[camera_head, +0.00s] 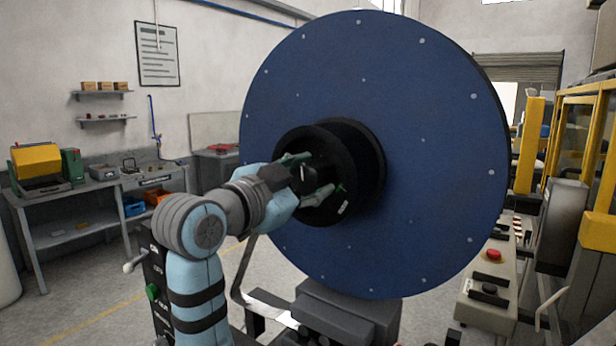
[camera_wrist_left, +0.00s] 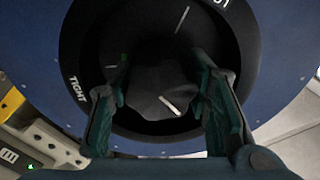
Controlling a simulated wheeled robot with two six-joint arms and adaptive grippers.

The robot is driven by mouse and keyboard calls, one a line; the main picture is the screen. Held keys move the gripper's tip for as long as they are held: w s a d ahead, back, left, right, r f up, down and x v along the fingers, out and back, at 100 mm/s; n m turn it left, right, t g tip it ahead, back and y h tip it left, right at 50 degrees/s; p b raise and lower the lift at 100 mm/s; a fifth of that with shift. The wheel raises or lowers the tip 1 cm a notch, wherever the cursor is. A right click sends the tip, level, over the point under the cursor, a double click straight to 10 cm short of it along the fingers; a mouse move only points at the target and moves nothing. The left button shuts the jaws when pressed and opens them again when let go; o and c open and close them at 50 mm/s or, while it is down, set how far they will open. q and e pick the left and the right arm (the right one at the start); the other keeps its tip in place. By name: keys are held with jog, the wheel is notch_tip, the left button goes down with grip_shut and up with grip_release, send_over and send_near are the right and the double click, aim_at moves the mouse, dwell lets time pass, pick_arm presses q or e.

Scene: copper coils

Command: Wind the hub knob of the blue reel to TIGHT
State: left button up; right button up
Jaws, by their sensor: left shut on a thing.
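The blue reel (camera_head: 420,120) stands upright as a large disc with a black round hub (camera_head: 362,160) at its middle. My left gripper (camera_head: 310,177) reaches the hub from the left. In the left wrist view, its two green fingers (camera_wrist_left: 162,100) are shut on the dark hub knob (camera_wrist_left: 160,80), one on each side. The knob carries a white line (camera_wrist_left: 172,106) near its lower edge. The word TIGHT (camera_wrist_left: 76,90) is printed on the dark ring to the left; another label at the top is cut off. My right gripper is in neither view.
A grey bench (camera_head: 80,210) with a yellow and green machine (camera_head: 40,165) stands at the left wall. A grey control box with a red button (camera_head: 493,255) and yellow framed machinery (camera_head: 575,130) are at the right. Open floor lies at the lower left.

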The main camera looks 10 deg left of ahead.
pick_arm(q)
jog(key=m, duration=0.5)
jog(key=shift+m, duration=0.3)
jog(key=m, duration=1)
jog(key=shift+m, duration=0.4)
jog(key=m+b, duration=0.1)
jog(key=m, duration=0.4)
jog(key=o, duration=1.2)
jog(key=shift+c, duration=0.2)
